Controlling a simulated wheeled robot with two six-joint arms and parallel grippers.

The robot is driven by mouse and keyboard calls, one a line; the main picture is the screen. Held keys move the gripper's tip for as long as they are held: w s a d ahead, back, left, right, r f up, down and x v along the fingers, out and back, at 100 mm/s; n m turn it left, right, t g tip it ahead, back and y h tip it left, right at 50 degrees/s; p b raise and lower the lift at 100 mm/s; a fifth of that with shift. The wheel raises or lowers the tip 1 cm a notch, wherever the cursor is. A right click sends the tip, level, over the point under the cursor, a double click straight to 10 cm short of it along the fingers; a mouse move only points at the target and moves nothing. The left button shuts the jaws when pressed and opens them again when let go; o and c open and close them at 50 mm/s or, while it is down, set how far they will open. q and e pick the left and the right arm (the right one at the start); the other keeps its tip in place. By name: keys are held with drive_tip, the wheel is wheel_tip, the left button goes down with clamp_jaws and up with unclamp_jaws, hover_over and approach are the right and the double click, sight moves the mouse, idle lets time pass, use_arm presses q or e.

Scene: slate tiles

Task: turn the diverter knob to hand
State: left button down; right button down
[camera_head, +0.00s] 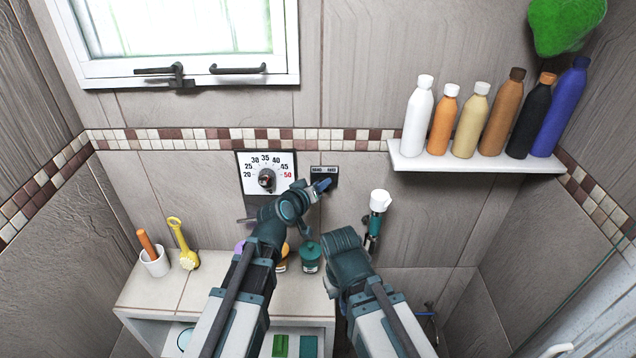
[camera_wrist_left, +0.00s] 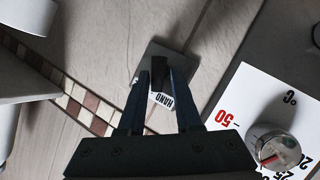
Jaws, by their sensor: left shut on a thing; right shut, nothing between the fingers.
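The diverter plate (camera_head: 332,170) is a small dark rectangle with white lettering on the wall, right of the temperature dial. In the left wrist view the grey plate (camera_wrist_left: 152,56) shows a white label reading HAND. The black diverter knob (camera_wrist_left: 159,88) stands on it, between the fingers of my left gripper (camera_wrist_left: 161,98). In the head view my left gripper (camera_head: 322,186) is shut on the knob, which it mostly hides. The other label is not readable in the wrist view. My right gripper (camera_head: 342,250) is lower, apart from the knob, shut and empty.
A temperature dial (camera_head: 267,174) is left of the plate. A hand shower (camera_head: 378,207) hangs to the right. A shelf (camera_head: 475,164) with several bottles is at upper right. A low bench (camera_head: 200,295) carries a white cup (camera_head: 155,263), a yellow brush (camera_head: 183,245) and small containers.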

use_arm(q)
drive_tip(key=shift+d+r, duration=0.1)
drive_tip(key=shift+d, duration=0.25)
drive_tip(key=c, duration=1)
unclamp_jaws()
drive_tip(key=shift+o, duration=1.1)
drive_tip(key=shift+d, duration=0.15)
use_arm(e)
drive_tip(key=shift+d, duration=0.2)
use_arm(q)
drive_tip(key=shift+s, duration=0.15)
use_arm(e)
drive_tip(key=shift+r, duration=0.1)
